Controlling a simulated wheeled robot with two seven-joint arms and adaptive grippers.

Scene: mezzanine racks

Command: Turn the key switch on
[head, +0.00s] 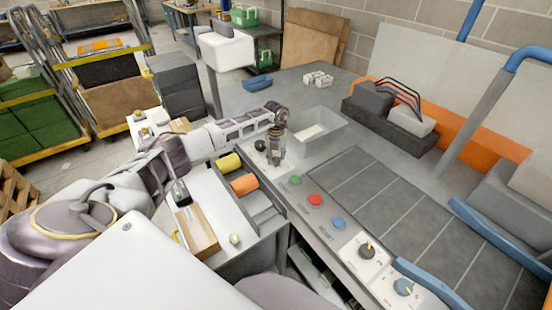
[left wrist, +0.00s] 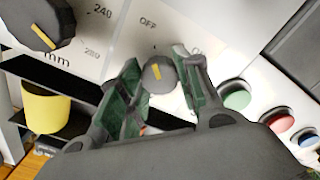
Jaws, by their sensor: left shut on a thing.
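The key switch (left wrist: 160,76) is a dark round knob with a yellow mark, on a white plate in the left wrist view. An OFF label stands above it, and a second label at its right is partly hidden by a finger. The yellow mark points up, leaning slightly toward OFF. My left gripper (left wrist: 158,88) has its green-padded fingers on both sides of the knob and is shut on it. In the head view my left gripper (head: 275,151) is over the far end of the control panel and hides the switch. My right gripper is not in view.
A larger dial with a mm scale (left wrist: 40,20) is beside the switch. Green (head: 295,180), red (head: 316,199) and blue (head: 339,223) buttons line the panel, with two more knobs (head: 367,250) nearer. Yellow (head: 229,163) and orange (head: 244,184) rolls lie at the left. A grey bin (head: 335,126) stands behind.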

